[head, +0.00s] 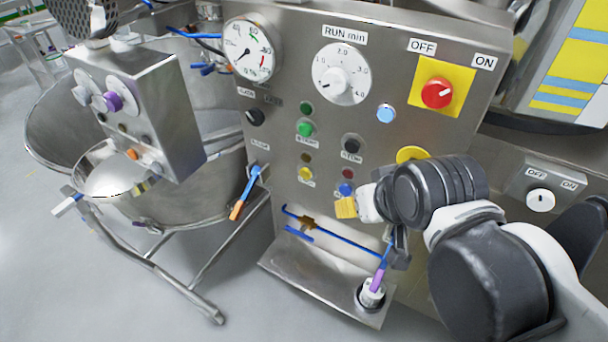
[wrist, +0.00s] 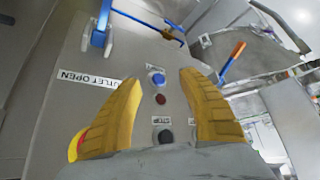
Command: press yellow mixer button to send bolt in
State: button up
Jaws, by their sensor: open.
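The yellow button (head: 305,174) sits low on the left column of the steel control panel (head: 290,130), below a small dark yellow lamp. Its label is too small to read. My gripper (head: 345,207) is in front of the panel's lower right part, to the right of the yellow button and just below the blue button (head: 346,189). In the wrist view my gripper (wrist: 158,82) has its yellow fingers spread, empty, with the blue button (wrist: 157,79) between the tips. The yellow button does not show there. I cannot tell which part is the bolt; blue rods (head: 340,238) run below the buttons.
Green (head: 305,129) and black (head: 352,144) buttons stand above. A red rotary switch (head: 437,93) is at upper right. A yellow disc (head: 412,154) is partly behind my arm. An orange-tipped blue lever (head: 245,192) juts out left, beside a steel bowl (head: 190,195). A ledge (head: 310,280) sticks out below.

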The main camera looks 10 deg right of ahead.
grip_shut()
dwell(1.1)
